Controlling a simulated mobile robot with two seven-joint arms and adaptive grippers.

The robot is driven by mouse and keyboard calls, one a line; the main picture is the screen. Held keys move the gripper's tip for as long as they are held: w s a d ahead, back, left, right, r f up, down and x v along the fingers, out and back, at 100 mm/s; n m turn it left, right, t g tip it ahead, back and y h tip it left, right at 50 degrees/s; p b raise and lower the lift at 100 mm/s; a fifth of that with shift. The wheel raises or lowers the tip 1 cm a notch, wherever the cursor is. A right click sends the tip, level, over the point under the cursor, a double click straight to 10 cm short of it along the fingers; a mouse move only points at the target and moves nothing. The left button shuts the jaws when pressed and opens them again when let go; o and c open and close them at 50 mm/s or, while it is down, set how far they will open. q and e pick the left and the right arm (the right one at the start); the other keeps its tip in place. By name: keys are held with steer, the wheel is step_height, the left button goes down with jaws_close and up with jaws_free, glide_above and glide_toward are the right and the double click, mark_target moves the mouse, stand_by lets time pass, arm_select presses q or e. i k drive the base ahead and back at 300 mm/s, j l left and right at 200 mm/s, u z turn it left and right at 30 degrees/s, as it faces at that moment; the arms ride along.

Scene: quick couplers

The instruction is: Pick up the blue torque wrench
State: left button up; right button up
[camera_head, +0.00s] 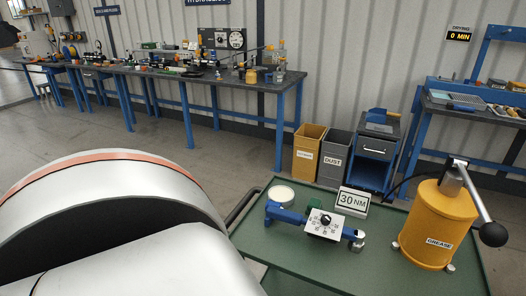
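The blue torque wrench (285,214) lies on the green top of a cart (300,260) in front of me. A white dial box (325,224) with a black knob sits at its middle. Its right end is blue with a silver tip. Neither of my grippers is in view. A large white and orange link of my own arm fills the lower left and hides part of the cart's left side.
A yellow grease pump (433,228) with a lever stands on the cart's right. A "30 NM" sign (353,202) and a round white tin (281,194) stand behind the wrench. Two bins (308,150), a blue cabinet (374,153) and workbenches (185,80) stand beyond.

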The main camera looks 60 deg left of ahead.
mark_target(333, 232)
steer(key=u, duration=1.35)
steer(key=i+j, duration=0.1)
steer(key=i+j+z, duration=0.1)
steer(key=j, duration=0.2)
